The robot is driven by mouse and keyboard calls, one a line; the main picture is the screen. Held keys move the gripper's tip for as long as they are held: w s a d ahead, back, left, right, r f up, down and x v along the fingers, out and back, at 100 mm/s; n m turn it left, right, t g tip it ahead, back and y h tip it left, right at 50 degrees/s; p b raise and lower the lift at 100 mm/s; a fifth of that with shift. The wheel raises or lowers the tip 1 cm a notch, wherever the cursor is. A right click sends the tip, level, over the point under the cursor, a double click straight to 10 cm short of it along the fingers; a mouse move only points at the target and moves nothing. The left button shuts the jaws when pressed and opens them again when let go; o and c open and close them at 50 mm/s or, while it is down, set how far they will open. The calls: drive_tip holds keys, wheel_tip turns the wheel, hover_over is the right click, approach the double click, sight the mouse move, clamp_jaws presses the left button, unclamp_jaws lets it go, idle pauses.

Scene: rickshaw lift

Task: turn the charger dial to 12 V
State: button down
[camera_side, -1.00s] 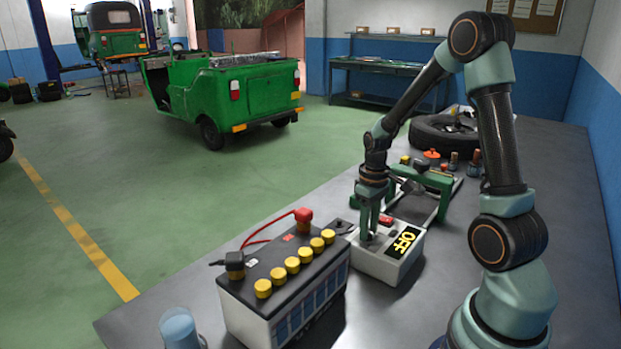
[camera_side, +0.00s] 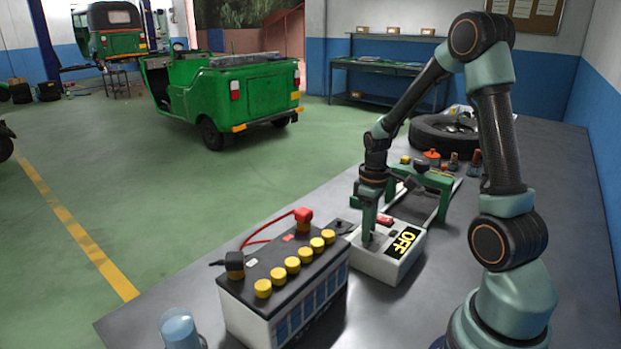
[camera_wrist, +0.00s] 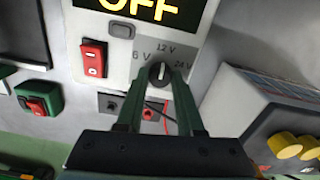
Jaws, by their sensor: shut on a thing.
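The charger is a pale box (camera_side: 378,266) on the bench, with a yellow "OFF" display (camera_side: 405,242); the display also shows in the wrist view (camera_wrist: 140,10). Its dark dial (camera_wrist: 160,74) sits among the printed labels 6 V, 12 V and 24 V. The dial's white mark looks nearly upright in the wrist view, towards the 12 V label. My gripper (camera_side: 369,238) points down onto the charger and is shut on the dial, one finger on each side. The fingers hide part of the dial's surroundings.
A red rocker switch (camera_wrist: 94,59) is left of the dial. A battery (camera_side: 290,275) with yellow caps and a red clamp (camera_side: 303,214) stands close by. A green frame (camera_side: 433,180) and a tyre (camera_side: 443,133) lie behind. A clear cup (camera_side: 180,328) stands in front.

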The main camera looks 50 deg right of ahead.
drive_tip(key=c, duration=0.5)
unclamp_jaws()
drive_tip(key=shift+c, duration=0.2)
wheel_tip(320, 180, up, 12)
drive_tip(key=shift+r, duration=0.1)
drive_tip(key=s+a+r+t, duration=0.1)
drive_tip(key=a+r+t, duration=0.1)
drive_tip(key=a, duration=0.7)
drive_tip(key=s+a+r+m+t, duration=0.1)
drive_tip(key=s+a+r+t, duration=0.1)
drive_tip(key=a, duration=0.7)
drive_tip(key=shift+a+r+m+t, duration=0.3)
drive_tip(key=shift+r+t, duration=0.35)
drive_tip(key=shift+t, duration=0.15)
